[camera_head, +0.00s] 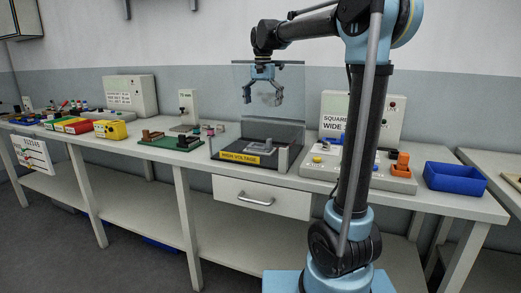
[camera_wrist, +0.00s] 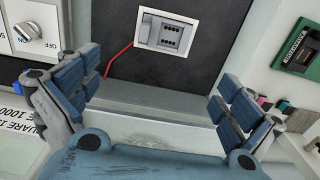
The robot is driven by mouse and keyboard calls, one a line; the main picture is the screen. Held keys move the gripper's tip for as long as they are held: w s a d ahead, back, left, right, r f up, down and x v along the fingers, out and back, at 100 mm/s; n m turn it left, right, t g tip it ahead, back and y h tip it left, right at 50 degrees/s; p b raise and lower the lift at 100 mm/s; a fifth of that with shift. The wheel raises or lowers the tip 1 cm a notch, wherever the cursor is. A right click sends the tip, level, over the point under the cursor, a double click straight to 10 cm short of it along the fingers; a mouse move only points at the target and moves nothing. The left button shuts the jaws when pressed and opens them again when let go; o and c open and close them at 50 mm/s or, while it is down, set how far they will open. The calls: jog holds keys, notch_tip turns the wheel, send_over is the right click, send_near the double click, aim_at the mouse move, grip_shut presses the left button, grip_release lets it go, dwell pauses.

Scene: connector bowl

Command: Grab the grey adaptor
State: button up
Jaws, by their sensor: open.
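My gripper (camera_head: 262,92) is open and empty in the head view, raised over the high voltage station (camera_head: 240,158) and in front of its clear upright panel. In the wrist view its two blue-padded fingers stand wide apart, with nothing between the gripper (camera_wrist: 155,98) pads. Ahead of them, a grey block with dark holes (camera_wrist: 170,36) sits in a pale frame on a black surface. It could be the grey adaptor, but I cannot tell for sure. I cannot pick out a grey adaptor in the head view.
A red wire (camera_wrist: 118,60) lies left of the framed block. The clear panel (camera_head: 285,125) stands close to my gripper.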

jog(key=f, duration=1.1)
jog(key=shift+a+f, duration=0.25)
jog(key=shift+f, duration=0.15)
jog(key=shift+w+a+f, duration=0.1)
jog(key=shift+a+f, duration=0.05)
jog(key=shift+f, duration=1.2)
jog(key=shift+a+f, duration=0.1)
jog(key=shift+f, duration=1.2)
jog(key=c, duration=1.1)
